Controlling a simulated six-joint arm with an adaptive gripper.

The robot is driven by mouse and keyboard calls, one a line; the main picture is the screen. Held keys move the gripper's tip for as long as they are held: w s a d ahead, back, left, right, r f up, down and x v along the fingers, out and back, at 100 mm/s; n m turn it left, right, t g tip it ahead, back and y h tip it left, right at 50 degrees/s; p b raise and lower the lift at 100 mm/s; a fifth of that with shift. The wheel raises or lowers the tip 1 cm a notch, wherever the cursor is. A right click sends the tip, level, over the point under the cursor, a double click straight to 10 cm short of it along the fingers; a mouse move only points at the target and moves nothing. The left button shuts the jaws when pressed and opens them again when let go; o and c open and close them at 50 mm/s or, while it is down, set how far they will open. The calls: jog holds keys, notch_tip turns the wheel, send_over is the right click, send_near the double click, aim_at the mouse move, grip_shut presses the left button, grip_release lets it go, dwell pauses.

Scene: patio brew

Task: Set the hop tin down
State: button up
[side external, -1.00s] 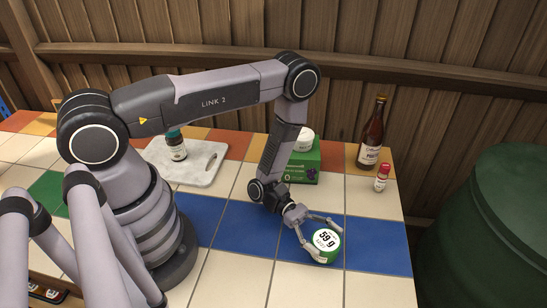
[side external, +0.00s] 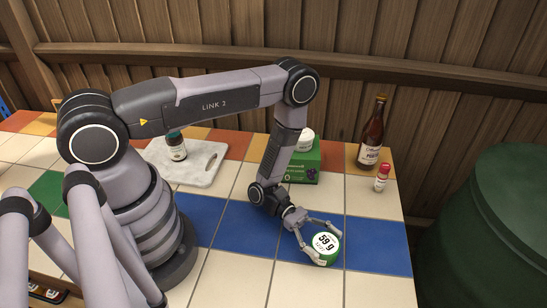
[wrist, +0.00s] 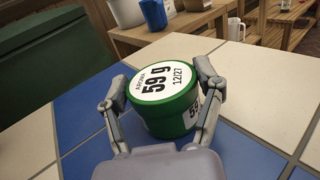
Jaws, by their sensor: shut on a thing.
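The hop tin (side external: 325,246) is a round green tin with a white lid label reading "59 g". In the wrist view the tin (wrist: 160,90) stands between both fingers, its label facing up. My gripper (side external: 329,247) is shut on the tin's sides, one finger on each side; it also shows in the wrist view (wrist: 160,98). The tin is at the front edge of the blue tile band, at or very close to the tile surface. Its underside is hidden, so contact with the tiles cannot be told.
Behind are a green box (side external: 303,162) with a white jar (side external: 305,140) on it, a brown bottle (side external: 372,135) and a small red-capped bottle (side external: 382,178). A marble board (side external: 207,165) holds a dark bottle (side external: 176,147). White tiles in front are clear. A green barrel (side external: 490,230) stands right.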

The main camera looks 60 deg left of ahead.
jog(key=shift+f, duration=0.1)
jog(key=o, duration=1.2)
jog(key=shift+o, duration=0.2)
jog(key=a, duration=0.4)
jog(key=s+a, duration=0.1)
jog(key=a, duration=0.6)
jog(key=shift+s+a, duration=0.25)
jog(key=shift+a, duration=0.1)
notch_tip(320, 180, up, 23)
jog(key=s+a+m+g+y, duration=0.2)
jog(key=m+g+y, duration=0.55)
jog(key=m, duration=0.55)
jog(key=s+a+r+m+t+y, duration=0.3)
jog(key=s+r+t+y, duration=0.2)
jog(key=r, duration=0.3)
jog(key=s+a+r+m+t+y, duration=0.3)
jog(key=s+a+r+t+y, duration=0.1)
jog(key=s+r+t+y, duration=0.1)
notch_tip(320, 180, up, 3)
jog(key=shift+s+a+f+m+t, duration=0.1)
jog(key=shift+s+a+m+t, duration=0.25)
jog(key=shift+s, duration=0.85)
